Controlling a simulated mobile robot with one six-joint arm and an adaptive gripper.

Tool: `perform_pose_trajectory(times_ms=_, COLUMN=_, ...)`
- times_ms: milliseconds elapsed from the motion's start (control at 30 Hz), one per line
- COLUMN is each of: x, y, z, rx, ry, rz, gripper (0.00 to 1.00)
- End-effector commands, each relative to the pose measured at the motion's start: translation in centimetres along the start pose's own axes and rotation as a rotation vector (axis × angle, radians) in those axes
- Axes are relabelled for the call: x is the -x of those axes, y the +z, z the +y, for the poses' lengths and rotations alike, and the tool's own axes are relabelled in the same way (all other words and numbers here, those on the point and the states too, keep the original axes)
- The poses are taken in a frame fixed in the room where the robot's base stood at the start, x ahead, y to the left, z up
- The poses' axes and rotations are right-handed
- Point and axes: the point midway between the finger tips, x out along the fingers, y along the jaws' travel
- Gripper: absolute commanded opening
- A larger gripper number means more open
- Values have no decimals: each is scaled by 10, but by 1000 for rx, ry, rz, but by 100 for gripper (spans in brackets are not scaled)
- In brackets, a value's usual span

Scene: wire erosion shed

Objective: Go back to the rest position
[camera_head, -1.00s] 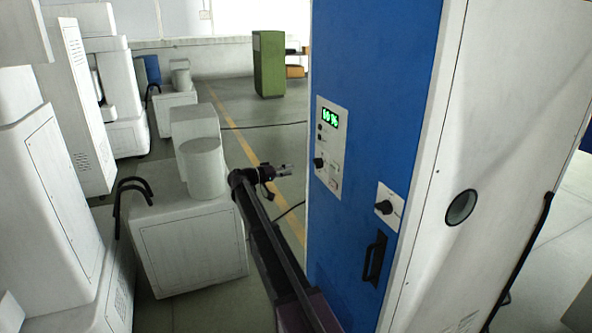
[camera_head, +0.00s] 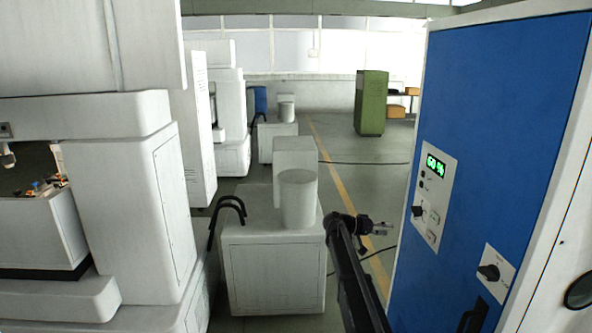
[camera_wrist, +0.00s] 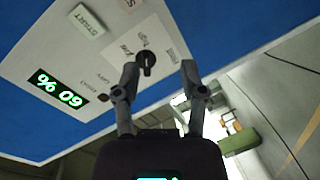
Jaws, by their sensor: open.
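My gripper (camera_head: 381,228) is at the end of my dark arm, in the aisle just left of the blue cabinet (camera_head: 510,120). In the wrist view my gripper (camera_wrist: 158,80) has its two fingers spread apart with nothing between them. The cabinet's control panel (camera_head: 432,199) carries a green display (camera_head: 436,166) reading 60 %. The display also shows upside down in the wrist view (camera_wrist: 57,90). A black selector knob (camera_wrist: 146,62) on the panel appears beside the left finger in the wrist view; I cannot tell whether they touch.
White machines (camera_head: 130,200) stand along the left. A white unit with a cylinder (camera_head: 272,265) and black hoses stands left of my arm. A green cabinet (camera_head: 371,103) is at the back. Open floor with a yellow line (camera_head: 345,190) runs between. A second knob (camera_head: 489,272) is lower on the blue cabinet.

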Motion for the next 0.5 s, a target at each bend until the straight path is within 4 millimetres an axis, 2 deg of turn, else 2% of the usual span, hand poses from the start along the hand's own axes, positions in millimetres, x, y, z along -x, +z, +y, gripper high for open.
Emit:
perform_pose_trajectory(times_ms=33, x=-1, y=24, z=2, rx=16, ry=-43, rz=-24, gripper=54)
perform_pose_trajectory(times_ms=267, x=4, y=114, z=-8, rx=110, ry=-298, rz=-141, gripper=54)
perform_pose_trajectory(times_ms=500, x=26, y=205, z=-15, rx=204, ry=-584, rz=-238, gripper=54)
